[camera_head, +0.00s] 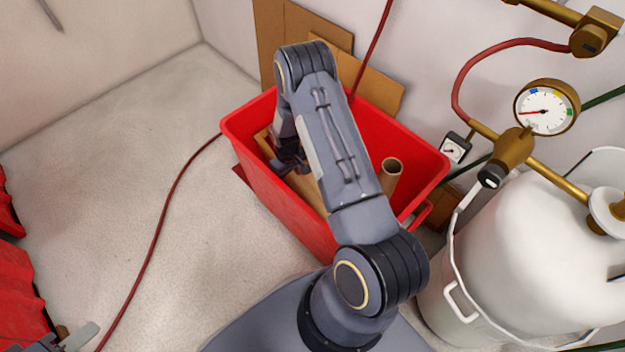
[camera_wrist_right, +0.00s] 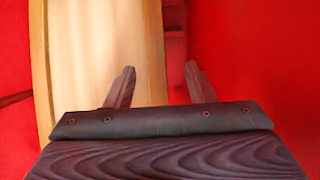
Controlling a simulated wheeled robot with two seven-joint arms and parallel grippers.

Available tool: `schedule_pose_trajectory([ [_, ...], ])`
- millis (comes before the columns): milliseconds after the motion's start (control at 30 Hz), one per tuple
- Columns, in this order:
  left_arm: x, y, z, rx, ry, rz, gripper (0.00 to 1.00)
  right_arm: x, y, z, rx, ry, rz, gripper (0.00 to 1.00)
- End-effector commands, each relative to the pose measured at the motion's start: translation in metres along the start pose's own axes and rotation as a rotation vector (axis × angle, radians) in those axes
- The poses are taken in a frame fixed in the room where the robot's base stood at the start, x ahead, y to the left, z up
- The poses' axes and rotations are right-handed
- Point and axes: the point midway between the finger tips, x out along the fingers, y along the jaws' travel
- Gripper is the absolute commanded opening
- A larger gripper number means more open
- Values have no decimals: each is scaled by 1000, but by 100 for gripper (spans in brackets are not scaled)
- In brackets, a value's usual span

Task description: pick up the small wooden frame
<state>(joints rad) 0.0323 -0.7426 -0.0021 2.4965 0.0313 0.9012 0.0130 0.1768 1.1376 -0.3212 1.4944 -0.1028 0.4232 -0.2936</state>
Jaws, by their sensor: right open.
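The wooden frame (camera_head: 308,190) is inside the red bin (camera_head: 285,215), partly hidden by my right arm. In the right wrist view, a tall pale wooden panel with a tan border (camera_wrist_right: 151,50) appears to be this frame. My right gripper (camera_head: 289,167) is down in the bin beside the wood. In the wrist view, its two fingers (camera_wrist_right: 158,82) are apart, with the panel's right border between them in the picture. Contact cannot be told. A grey part at the bottom left looks like my left gripper (camera_head: 72,338), mostly cut off.
A cardboard tube (camera_head: 390,172) stands in the bin, right of my arm. Cardboard sheets (camera_head: 375,85) lean on the wall behind. A white tank (camera_head: 545,250) with brass pipes and a gauge (camera_head: 546,107) stands at right. A red hose (camera_head: 160,215) crosses the open floor at left.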

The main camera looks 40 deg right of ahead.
Motion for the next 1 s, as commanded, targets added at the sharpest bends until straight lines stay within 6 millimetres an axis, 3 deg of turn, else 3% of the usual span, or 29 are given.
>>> schedule_pose_trajectory([
  [567,31,-14,16,0,0,0,36,73,5,3,-1,-3,0,49],
  [833,31,-14,16,0,0,0,36,76,6,2,-1,-1,1,49],
  [1000,31,-14,16,0,0,0,36,76,6,2,-1,-1,1,29],
])
